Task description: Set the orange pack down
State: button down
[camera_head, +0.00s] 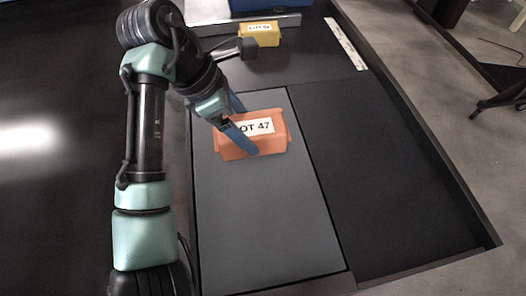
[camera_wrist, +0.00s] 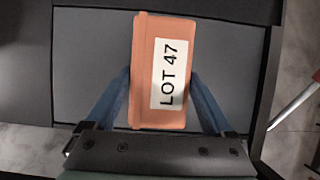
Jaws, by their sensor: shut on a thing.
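The orange pack (camera_head: 272,141) bears a white label reading LOT 47. It is over the grey panel (camera_head: 260,220) in the head view, near the panel's far end. I cannot tell whether its underside touches the panel. My gripper (camera_head: 250,128) is shut on the pack, with one blue finger on each side of it. In the wrist view the pack (camera_wrist: 150,68) lies between the two blue fingers of my gripper (camera_wrist: 160,98), its label facing the camera.
A yellow pack (camera_head: 260,40) with a white label stands at the back, near a blue object (camera_head: 270,5) and a metal bar. A dark flat surface (camera_head: 370,160) right of the panel is clear, bounded by a raised edge (camera_head: 440,165). A white marked strip (camera_head: 346,44) lies at the back right.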

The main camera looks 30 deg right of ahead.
notch_tip(320, 180, down, 4)
jog(key=shift+f, duration=2.45)
jog(key=shift+f, duration=0.1)
grip_release()
jog(key=v, duration=1.2)
